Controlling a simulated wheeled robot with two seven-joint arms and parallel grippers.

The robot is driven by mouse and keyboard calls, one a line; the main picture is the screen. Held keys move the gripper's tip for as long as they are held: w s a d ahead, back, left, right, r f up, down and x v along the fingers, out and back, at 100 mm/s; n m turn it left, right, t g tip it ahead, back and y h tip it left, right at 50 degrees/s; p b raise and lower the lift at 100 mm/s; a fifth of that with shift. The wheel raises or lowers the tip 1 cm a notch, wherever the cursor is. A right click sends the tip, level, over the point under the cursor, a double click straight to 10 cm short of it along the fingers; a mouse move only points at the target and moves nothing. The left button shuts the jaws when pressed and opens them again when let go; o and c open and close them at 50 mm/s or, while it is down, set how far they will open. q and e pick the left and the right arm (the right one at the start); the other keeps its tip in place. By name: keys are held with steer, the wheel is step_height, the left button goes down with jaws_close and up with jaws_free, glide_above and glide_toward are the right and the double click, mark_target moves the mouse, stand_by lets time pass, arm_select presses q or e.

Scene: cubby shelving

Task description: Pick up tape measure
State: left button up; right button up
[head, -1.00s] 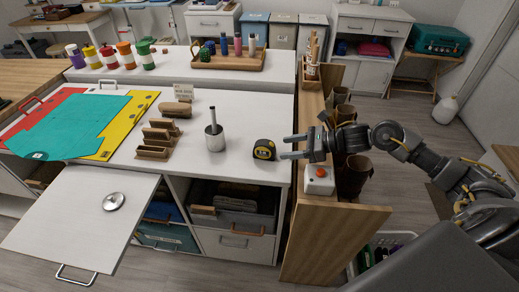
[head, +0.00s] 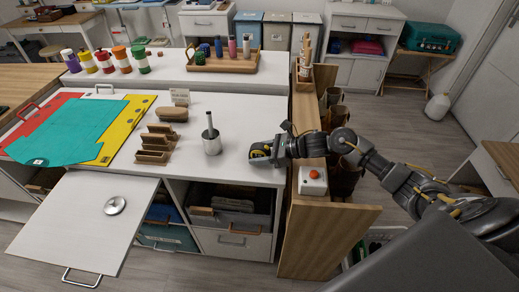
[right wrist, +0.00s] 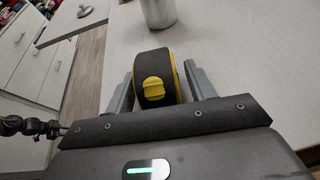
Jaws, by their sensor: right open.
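The black and yellow tape measure (right wrist: 155,80) sits on the white tabletop near its right front edge. It also shows in the head view (head: 259,150), partly hidden by my gripper. My right gripper (right wrist: 156,88) is open, with one finger on each side of the tape measure. In the right wrist view a narrow gap shows on the left side, and the right finger is close to the yellow edge; I cannot tell whether it touches. In the head view my right gripper (head: 263,152) reaches in from the right, low over the table. My left gripper is out of view.
A metal cup with a rod (head: 212,142) stands just beyond the tape measure. A wooden stand (head: 155,145) and brush (head: 172,114) are further left. A white box with a red button (head: 312,181) sits on the wooden ledge beneath my right arm. The table in front of the cup is clear.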

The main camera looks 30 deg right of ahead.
steer(key=shift+x, duration=0.9)
steer(key=shift+c, duration=0.2)
jaws_close()
steer(key=shift+d+r, duration=0.1)
steer(key=shift+r, duration=0.1)
